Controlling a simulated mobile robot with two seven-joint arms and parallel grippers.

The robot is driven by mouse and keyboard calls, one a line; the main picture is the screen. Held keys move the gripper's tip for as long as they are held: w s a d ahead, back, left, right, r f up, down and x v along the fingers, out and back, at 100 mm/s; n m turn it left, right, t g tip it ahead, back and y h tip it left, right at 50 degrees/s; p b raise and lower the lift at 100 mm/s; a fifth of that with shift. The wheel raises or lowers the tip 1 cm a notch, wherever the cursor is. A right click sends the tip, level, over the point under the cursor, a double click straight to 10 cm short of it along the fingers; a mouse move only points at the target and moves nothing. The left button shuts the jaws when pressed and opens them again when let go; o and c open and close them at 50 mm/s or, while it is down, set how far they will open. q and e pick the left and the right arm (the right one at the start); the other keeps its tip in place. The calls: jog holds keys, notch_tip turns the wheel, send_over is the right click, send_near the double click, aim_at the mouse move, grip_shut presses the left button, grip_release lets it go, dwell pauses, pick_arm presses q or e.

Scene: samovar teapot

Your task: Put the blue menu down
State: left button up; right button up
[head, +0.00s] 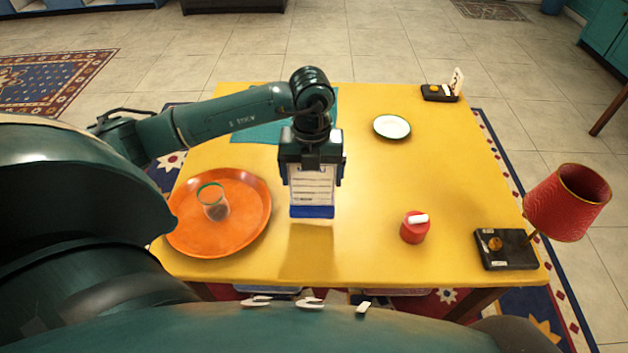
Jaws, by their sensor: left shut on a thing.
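The blue menu (312,190) is a white printed card with a blue band along its bottom edge. It hangs upright under my left gripper (312,165), which is shut on its top part. The menu is over the middle of the yellow table (350,255), and a shadow lies on the table below it. It looks held above the tabletop, though the exact gap is hard to tell. The gripper hides the menu's top edge. My right gripper is not in view.
An orange tray (240,238) with a glass (213,203) is left of the menu. A teal mat (255,133) and white plate (391,127) lie behind. A red container (414,229), black box (506,251) and red lamp (567,202) stand right. The table between menu and red container is clear.

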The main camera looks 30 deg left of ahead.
aim_at(312, 204)
pick_arm(q)
jog(key=shift+f, duration=1.75)
jog(key=shift+f, duration=0.15)
jog(key=o, duration=1.1)
jog(key=shift+o, duration=0.2)
